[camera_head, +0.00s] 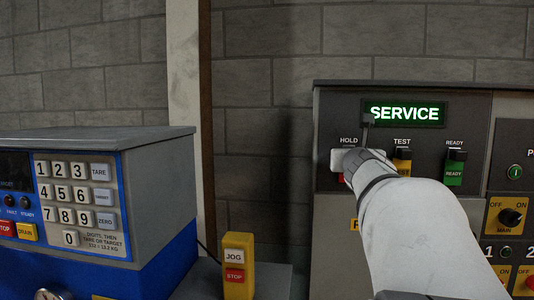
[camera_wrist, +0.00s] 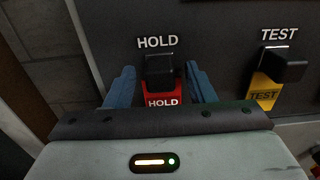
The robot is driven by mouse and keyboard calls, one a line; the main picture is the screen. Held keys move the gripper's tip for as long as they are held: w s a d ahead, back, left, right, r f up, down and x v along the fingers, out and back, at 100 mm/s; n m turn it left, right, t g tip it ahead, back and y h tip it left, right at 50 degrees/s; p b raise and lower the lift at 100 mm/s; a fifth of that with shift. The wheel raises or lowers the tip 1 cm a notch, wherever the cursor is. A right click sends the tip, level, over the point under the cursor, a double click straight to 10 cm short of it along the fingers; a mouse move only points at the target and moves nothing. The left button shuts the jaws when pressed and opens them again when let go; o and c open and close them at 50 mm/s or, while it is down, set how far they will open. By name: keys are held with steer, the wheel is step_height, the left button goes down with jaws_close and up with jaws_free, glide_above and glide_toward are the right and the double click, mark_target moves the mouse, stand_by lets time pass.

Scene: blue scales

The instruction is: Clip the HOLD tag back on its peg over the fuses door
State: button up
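The red HOLD tag (camera_wrist: 162,99) shows in the wrist view under the HOLD lettering, with a black block (camera_wrist: 160,69) at its top. The block looks like that of the TEST tag beside it; I cannot tell clip from peg. My gripper (camera_wrist: 161,80) has its blue fingers on either side of the tag, with narrow gaps showing, so it looks open around it. In the head view my gripper (camera_head: 350,160) is at the panel under the HOLD label and hides most of the tag. The fuses door is mostly hidden by my arm; only a yellow label edge (camera_head: 355,225) shows.
The yellow TEST tag (camera_wrist: 264,92) hangs close to the right, with its black block sticking out. The green READY tag (camera_head: 454,172) is farther right. A lit SERVICE display (camera_head: 404,112) is above. A blue scale console (camera_head: 160,215) and a yellow JOG/STOP box (camera_head: 238,265) stand left.

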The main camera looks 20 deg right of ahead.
steer(key=p+v, duration=0.1)
steer(key=v, duration=0.7)
